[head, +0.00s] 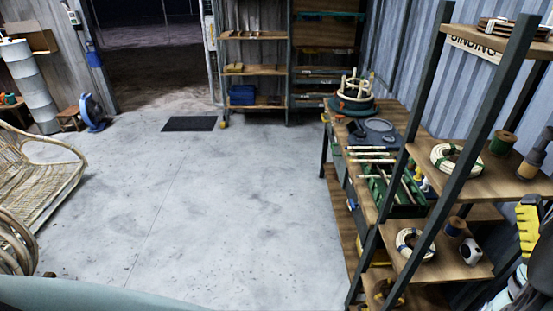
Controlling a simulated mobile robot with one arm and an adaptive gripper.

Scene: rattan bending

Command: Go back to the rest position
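I cannot make out my gripper's fingers in the head view. Dark and pale parts, perhaps of my arm, show at the lower right edge, beside a yellow ridged piece (527,228) that I cannot identify. The picture border cuts them off. No held object can be seen.
Close on the right stands a shelf rack (470,183) with rattan coils (456,159) and spools. Behind it is a workbench (400,118) with tools. A rattan chair (40,170) stands at left, a blue fan (92,112) farther back. The middle concrete floor (210,200) is clear.

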